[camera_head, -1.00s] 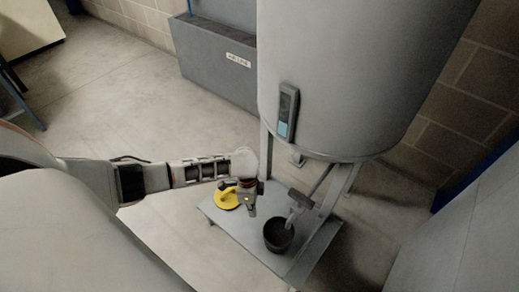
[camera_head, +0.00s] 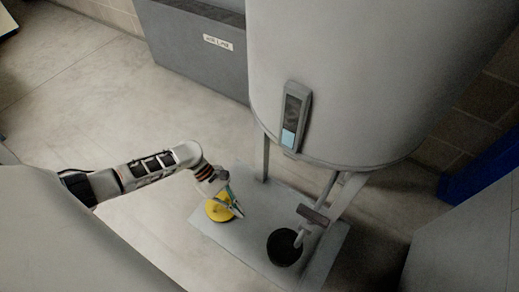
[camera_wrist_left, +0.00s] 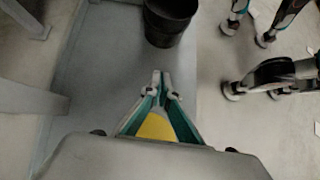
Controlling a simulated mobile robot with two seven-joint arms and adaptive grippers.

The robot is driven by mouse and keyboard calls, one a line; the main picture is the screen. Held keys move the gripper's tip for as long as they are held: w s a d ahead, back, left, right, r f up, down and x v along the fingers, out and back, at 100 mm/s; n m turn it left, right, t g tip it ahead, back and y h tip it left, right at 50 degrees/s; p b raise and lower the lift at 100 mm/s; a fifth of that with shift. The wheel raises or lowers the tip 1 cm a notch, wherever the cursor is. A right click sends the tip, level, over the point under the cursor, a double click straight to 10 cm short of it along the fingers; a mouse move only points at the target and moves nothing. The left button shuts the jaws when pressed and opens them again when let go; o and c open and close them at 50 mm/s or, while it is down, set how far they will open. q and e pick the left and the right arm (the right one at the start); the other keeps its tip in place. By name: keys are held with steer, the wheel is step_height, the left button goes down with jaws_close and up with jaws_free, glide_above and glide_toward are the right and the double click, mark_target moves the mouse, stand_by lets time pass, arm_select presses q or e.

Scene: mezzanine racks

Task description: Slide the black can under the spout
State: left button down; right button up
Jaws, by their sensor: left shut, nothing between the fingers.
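The black can (camera_head: 284,250) stands upright on the low grey platform (camera_head: 250,250). It also shows at the top of the left wrist view (camera_wrist_left: 168,24), its upper part cut off. The spout (camera_head: 300,237) comes down from the tank's valve (camera_head: 313,214). Its end overlaps the can's upper right rim in the head view; I cannot tell whether it is centred over the opening. My left gripper (camera_head: 239,212) is shut and empty, left of the can with a gap between. In the left wrist view its fingertips (camera_wrist_left: 160,74) point toward the can. My right gripper is not in view.
The large grey tank (camera_head: 350,80) stands on legs above the platform's back. A grey bin (camera_head: 195,45) is behind at left. Open floor lies left of the platform.

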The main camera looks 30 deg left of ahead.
arm_select(q)
steer(key=x, duration=0.1)
steer(key=b+x, duration=0.1)
steer(key=x, duration=0.3)
steer(key=shift+s+b, duration=0.25)
steer(key=shift+b, duration=0.1)
steer(key=b+x, duration=0.2)
steer(key=x, duration=0.3)
steer(key=shift+a+f, duration=0.1)
steer(key=shift+a, duration=0.05)
steer(key=d, duration=0.3)
steer(key=shift+w+d, duration=0.1)
steer(key=shift+d, duration=0.5)
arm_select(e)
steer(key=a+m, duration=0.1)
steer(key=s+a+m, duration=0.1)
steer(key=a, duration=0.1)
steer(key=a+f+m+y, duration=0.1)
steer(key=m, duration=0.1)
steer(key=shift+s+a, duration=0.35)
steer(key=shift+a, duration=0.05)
